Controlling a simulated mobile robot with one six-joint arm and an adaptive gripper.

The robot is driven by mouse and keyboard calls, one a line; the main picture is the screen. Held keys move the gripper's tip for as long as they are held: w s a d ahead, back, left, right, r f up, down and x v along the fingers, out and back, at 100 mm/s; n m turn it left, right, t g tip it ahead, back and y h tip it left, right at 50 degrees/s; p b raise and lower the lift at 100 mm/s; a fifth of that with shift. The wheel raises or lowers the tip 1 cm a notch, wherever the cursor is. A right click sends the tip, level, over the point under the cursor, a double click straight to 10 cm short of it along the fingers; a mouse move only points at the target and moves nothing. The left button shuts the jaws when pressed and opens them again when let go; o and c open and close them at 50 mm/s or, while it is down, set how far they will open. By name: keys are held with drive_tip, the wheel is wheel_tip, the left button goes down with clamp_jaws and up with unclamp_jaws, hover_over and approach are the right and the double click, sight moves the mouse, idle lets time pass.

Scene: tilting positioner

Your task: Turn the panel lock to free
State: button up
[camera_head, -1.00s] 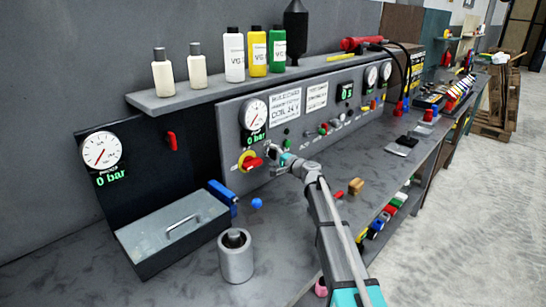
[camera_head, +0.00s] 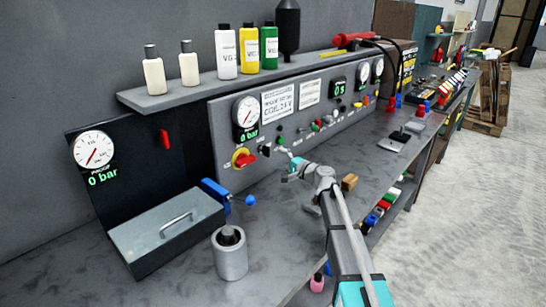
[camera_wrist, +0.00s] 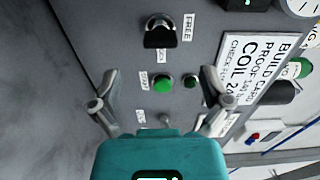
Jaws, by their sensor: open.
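The panel lock (camera_wrist: 158,36) is a black knob in a silver ring, at the top of the wrist view. A FREE label (camera_wrist: 188,27) is to its right, and another label lies just below it. I cannot tell exactly where the knob points. In the head view my gripper (camera_head: 288,155) is in front of the grey panel (camera_head: 225,120), right of a red and yellow knob (camera_head: 243,158). In the wrist view my gripper (camera_wrist: 160,102) is open and empty. Its fingers frame a green button (camera_wrist: 163,84), with the lock beyond the fingertips.
A smaller green button (camera_wrist: 190,81) is near the right finger. In the head view a shelf with bottles (camera_head: 227,52) overhangs the panel. The bench front is partly clear.

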drive_tip(key=shift+v, duration=2)
drive_tip(key=shift+s, duration=0.15)
